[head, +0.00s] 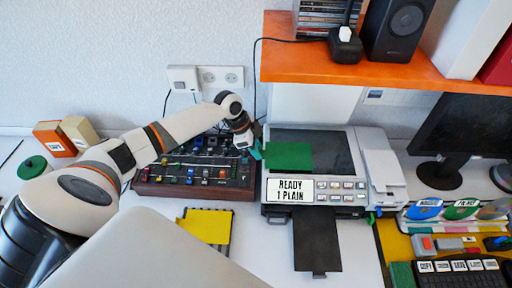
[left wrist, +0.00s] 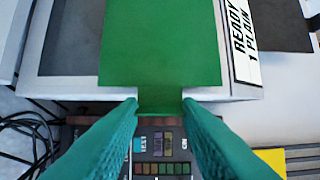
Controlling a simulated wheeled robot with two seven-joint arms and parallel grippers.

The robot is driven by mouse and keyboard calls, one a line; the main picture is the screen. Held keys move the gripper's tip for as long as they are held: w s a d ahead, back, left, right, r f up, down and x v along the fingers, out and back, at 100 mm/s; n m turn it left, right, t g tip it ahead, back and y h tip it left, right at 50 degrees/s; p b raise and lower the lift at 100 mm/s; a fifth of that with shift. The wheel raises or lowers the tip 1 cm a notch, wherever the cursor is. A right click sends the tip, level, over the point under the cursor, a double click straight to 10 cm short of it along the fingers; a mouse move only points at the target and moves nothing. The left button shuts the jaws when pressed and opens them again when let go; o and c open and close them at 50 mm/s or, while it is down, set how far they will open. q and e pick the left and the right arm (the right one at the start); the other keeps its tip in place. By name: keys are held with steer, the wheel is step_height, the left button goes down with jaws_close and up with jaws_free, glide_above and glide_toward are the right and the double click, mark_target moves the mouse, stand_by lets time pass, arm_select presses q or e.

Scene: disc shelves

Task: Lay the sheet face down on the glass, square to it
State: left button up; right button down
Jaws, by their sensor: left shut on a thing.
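The green sheet (head: 290,157) is over the left front part of the scanner's dark glass (head: 335,145), and it also shows in the left wrist view (left wrist: 160,45). It reaches over the glass's frame, and much of the glass beyond it is bare. I cannot tell whether the sheet touches the glass or which face is down. My left gripper (head: 258,150) is at the scanner's left side, shut on the sheet's near edge; its green fingers show in the left wrist view (left wrist: 160,103). My right gripper is not seen.
The scanner's front panel (head: 290,190) reads "READY 1 PLAIN". A mixer-like console (head: 190,175) stands left of it. An orange shelf (head: 350,70) with a speaker (head: 400,30) hangs above. A monitor (head: 460,135) stands at right. A yellow sheet (head: 207,225) lies in front.

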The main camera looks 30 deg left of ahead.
arm_select(q)
steer(key=shift+f+b, duration=0.35)
steer(key=shift+f, duration=0.2)
steer(key=o, duration=1)
steer(key=shift+o, duration=0.2)
steer(key=b+v, duration=0.1)
steer(key=v, duration=1.1)
steer(key=shift+b, duration=0.35)
